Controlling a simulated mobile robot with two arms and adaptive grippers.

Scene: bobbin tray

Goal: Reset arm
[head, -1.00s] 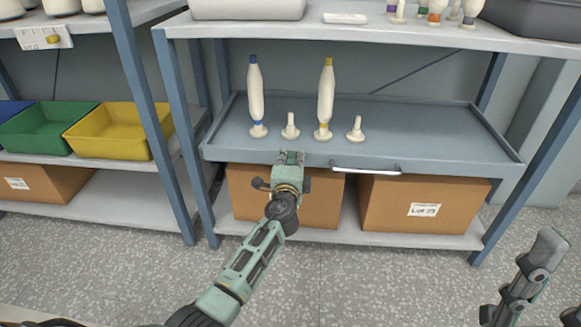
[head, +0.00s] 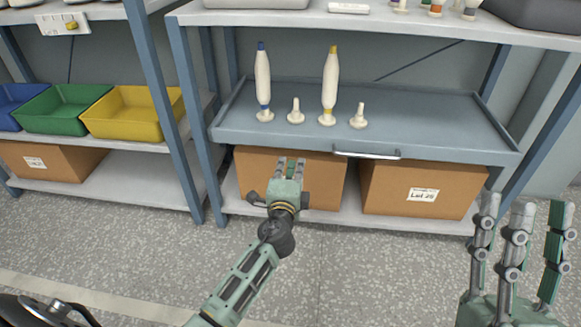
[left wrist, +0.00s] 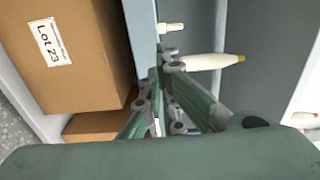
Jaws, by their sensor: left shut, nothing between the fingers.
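My left gripper (head: 290,163) is shut and empty, in front of the shelf and just below the tray's front edge. It also shows in the left wrist view (left wrist: 163,72), with nothing between its fingers. My right gripper (head: 520,215) is at the lower right of the head view, fingers spread and pointing up, apart from everything. On the grey-blue tray (head: 430,120) stand a blue-tipped white bobbin (head: 263,82) and a yellow-tipped white bobbin (head: 330,85), both upright. Two short white pegs, one between them (head: 296,113) and one to the right (head: 359,118), stand bare.
The tray has a metal front handle (head: 367,155). Cardboard boxes stand below it, left (head: 325,182) and right (head: 415,190). Blue, green (head: 60,110) and yellow bins (head: 132,113) sit on the left shelf. The floor in front is clear.

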